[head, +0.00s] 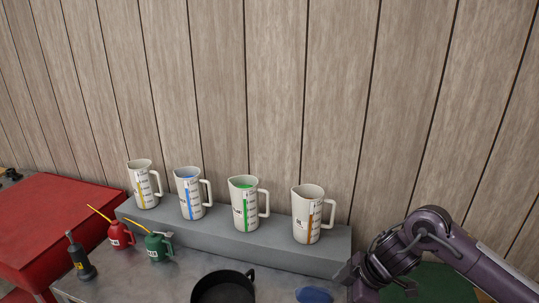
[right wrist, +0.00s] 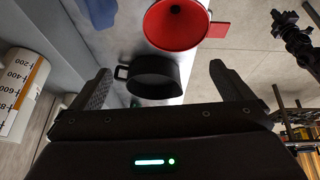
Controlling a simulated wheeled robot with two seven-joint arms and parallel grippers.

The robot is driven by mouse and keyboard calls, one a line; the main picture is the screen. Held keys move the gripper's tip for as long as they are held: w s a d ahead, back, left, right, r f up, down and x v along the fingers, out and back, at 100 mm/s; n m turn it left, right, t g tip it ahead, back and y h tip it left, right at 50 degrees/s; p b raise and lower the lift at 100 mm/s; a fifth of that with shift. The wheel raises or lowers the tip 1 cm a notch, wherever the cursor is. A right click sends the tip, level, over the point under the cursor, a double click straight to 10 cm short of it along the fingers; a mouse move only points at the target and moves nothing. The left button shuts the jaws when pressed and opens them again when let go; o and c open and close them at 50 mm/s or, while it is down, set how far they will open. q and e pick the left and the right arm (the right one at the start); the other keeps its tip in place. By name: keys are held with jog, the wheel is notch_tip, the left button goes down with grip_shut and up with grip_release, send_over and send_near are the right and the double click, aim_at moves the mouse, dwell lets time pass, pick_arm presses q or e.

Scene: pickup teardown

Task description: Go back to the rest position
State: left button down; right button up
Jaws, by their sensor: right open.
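My right arm comes in from the right in the head view, and its dark purple links bend down toward the bench. In the right wrist view my right gripper (right wrist: 160,68) has its two fingers wide apart, with nothing held between them. A black pan (right wrist: 152,84) shows beyond the gap between the fingers. The pan also shows at the bottom of the head view (head: 224,290). A white measuring jug (right wrist: 22,92) is close on the left of the wrist view. My left gripper is in neither view.
Several measuring jugs (head: 307,218) stand on a grey ledge (head: 275,251) against the wood wall. A red oil can (head: 120,236), a green oil can (head: 158,246) and a black-handled tool (head: 80,258) stand at left. A blue disc (head: 314,295) lies near my right arm. A red funnel (right wrist: 178,24) appears in the wrist view.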

jog(key=s+a+m+t+y, duration=0.2)
jog(key=a+t, duration=0.4)
jog(key=a, duration=0.9)
jog(key=s+d+f+m+g+h, duration=0.25)
jog(key=s+d+m, duration=0.35)
jog(key=s+d, duration=0.3)
jog(key=s+d+f+m+g+h, duration=0.2)
jog(key=s+d+f+m+h, duration=0.15)
jog(key=s+d+m, duration=0.45)
notch_tip(320, 180, down, 34)
jog(key=s+d+n+g+b, duration=0.1)
jog(key=s+n+b, duration=0.15)
jog(key=b, duration=0.35)
pick_arm(q)
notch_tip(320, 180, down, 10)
jog(key=b, duration=0.4)
pick_arm(e)
jog(key=s+d+f, duration=0.2)
jog(key=s+f, duration=0.7)
jog(key=f, duration=0.2)
jog(key=s+d+f+g, duration=0.1)
jog(key=s+d+f, duration=0.1)
jog(key=s+f, duration=0.8)
notch_tip(320, 180, down, 2)
jog(key=shift+f+h, duration=0.25)
jog(key=shift+h, duration=0.15)
